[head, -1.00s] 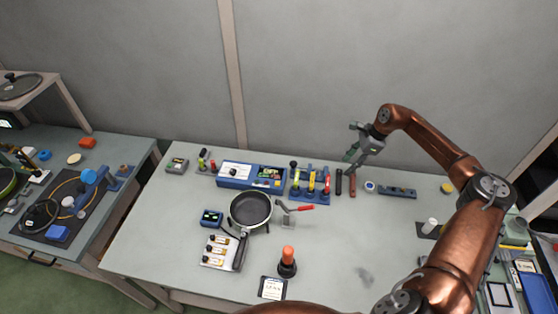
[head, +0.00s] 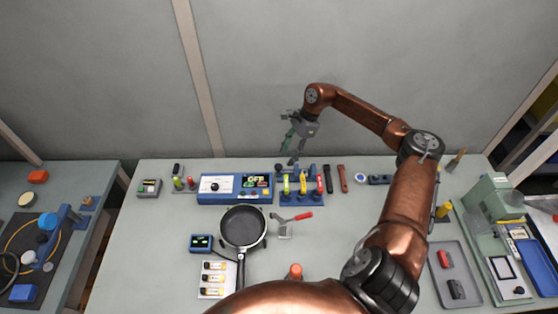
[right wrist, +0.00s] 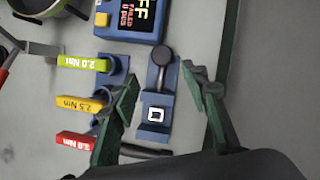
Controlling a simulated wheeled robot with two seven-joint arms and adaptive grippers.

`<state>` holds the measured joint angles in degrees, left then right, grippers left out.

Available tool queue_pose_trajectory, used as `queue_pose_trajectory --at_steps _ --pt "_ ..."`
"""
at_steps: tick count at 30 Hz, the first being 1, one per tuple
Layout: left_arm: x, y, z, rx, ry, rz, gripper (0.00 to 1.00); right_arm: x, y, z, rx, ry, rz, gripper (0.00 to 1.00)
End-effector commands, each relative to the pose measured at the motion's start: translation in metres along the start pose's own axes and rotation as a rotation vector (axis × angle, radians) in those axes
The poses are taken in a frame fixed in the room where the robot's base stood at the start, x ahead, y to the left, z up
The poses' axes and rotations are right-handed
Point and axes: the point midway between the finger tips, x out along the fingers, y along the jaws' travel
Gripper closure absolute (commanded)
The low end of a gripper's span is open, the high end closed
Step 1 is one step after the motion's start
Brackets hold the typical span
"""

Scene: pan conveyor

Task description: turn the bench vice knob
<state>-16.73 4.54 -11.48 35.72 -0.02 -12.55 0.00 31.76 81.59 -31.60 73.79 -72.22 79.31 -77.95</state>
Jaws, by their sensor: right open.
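No part is plainly readable as a bench vice. In the right wrist view a blue fixture (right wrist: 155,110) carries a dark round-ended knob (right wrist: 163,54) on a short stem and a black-and-white square marker. My right gripper (right wrist: 162,105) is open and empty, its green fingers on either side of this fixture in the picture. I cannot tell the height between them. In the head view my right gripper (head: 291,146) hangs above the back of the bench, over the blue tool rack (head: 313,199). My left gripper is not in view.
Beside the fixture stand green (right wrist: 85,62), yellow (right wrist: 82,103) and red (right wrist: 75,140) torque tools. A blue-white control box (head: 232,197) adjoins the rack.

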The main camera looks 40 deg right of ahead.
Motion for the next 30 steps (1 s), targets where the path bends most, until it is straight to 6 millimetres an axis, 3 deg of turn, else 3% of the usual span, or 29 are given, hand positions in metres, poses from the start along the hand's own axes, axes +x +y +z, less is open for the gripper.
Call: queue_pose_trajectory --at_steps 6,11,21,30 --pt "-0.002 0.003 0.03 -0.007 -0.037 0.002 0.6 0.037 -0.004 0.01 -0.012 -0.006 0.004 0.58" --pt "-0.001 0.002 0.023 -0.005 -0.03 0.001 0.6 0.051 -0.003 0.008 -0.01 -0.003 0.004 0.58" --pt "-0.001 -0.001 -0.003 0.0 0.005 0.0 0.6 0.054 -0.003 0.007 -0.009 -0.003 0.002 0.59" --pt "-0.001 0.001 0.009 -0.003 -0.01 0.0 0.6 0.053 -0.003 0.006 -0.007 -0.003 0.002 0.8"
